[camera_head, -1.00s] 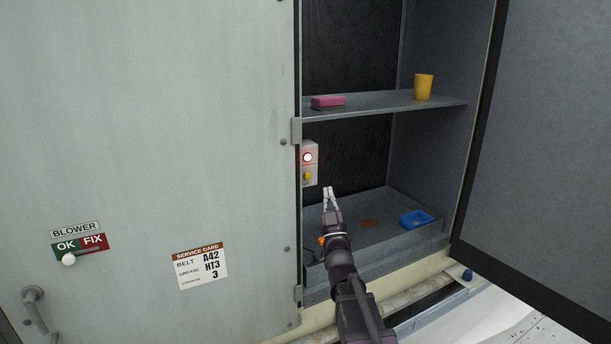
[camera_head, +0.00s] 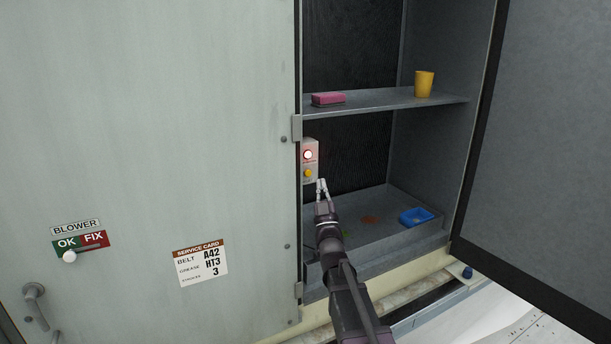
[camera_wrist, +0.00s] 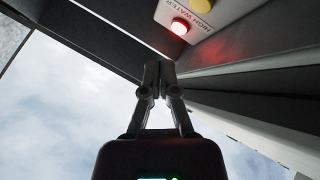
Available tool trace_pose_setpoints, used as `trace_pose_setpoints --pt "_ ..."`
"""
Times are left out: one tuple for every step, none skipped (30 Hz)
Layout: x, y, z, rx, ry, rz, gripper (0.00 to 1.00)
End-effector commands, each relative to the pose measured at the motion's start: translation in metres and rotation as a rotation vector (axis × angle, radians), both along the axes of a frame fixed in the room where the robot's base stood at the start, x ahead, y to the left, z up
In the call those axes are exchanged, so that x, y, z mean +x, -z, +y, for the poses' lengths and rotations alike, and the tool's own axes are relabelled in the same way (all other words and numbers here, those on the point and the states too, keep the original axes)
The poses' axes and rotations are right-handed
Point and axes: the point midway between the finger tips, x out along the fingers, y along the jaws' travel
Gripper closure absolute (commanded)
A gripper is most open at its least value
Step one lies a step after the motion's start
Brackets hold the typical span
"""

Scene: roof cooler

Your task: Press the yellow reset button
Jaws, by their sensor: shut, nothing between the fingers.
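The yellow reset button (camera_head: 308,173) is on a small grey control box (camera_head: 315,160) on the inner left side of the open cabinet. A lit red lamp (camera_head: 308,155) sits above it. In the wrist view the yellow button (camera_wrist: 202,4) is partly cut off at the top edge, beside the glowing red lamp (camera_wrist: 180,27) and a "HIGH WATER" label. My gripper (camera_head: 321,183) is shut and empty, a little below and right of the button in the head view. In the wrist view my gripper's fingertips (camera_wrist: 158,72) are together, apart from the box.
A shelf (camera_head: 385,103) above holds a pink block (camera_head: 328,99) and a yellow cup (camera_head: 424,85). The closed left door (camera_head: 150,150) borders the opening; the right door (camera_head: 550,150) stands open.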

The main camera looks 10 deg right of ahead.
Motion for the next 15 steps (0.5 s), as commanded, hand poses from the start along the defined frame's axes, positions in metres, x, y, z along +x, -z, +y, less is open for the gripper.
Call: trace_pose_setpoints --pt "0.008 0.0 0.002 0.001 -0.001 0.0 1.0" --pt "0.011 0.0 0.003 0.001 -0.001 0.0 1.0" --pt "0.015 0.0 0.004 0.001 -0.001 0.0 1.0" --pt "0.018 0.0 0.005 0.001 -0.001 0.0 1.0" --pt "0.021 0.0 0.006 0.0 0.0 0.0 1.0" --pt "0.024 0.0 0.007 0.0 0.0 0.0 1.0" --pt "0.027 0.0 0.008 0.0 0.0 0.0 1.0" --pt "0.029 0.0 0.008 0.0 0.0 0.0 1.0" --pt "0.032 0.0 0.009 0.0 0.0 0.0 1.0" --pt "0.034 0.0 0.01 0.0 0.0 0.0 1.0" --pt "0.036 0.0 0.011 0.0 0.0 0.0 1.0" --pt "0.038 0.0 0.011 0.0 0.0 0.0 1.0" --pt "0.039 0.0 0.012 0.0 0.0 0.0 1.0" --pt "0.041 0.0 0.012 0.0 0.0 0.0 1.0" --pt "0.042 0.0 0.013 0.0 0.0 0.0 1.0"
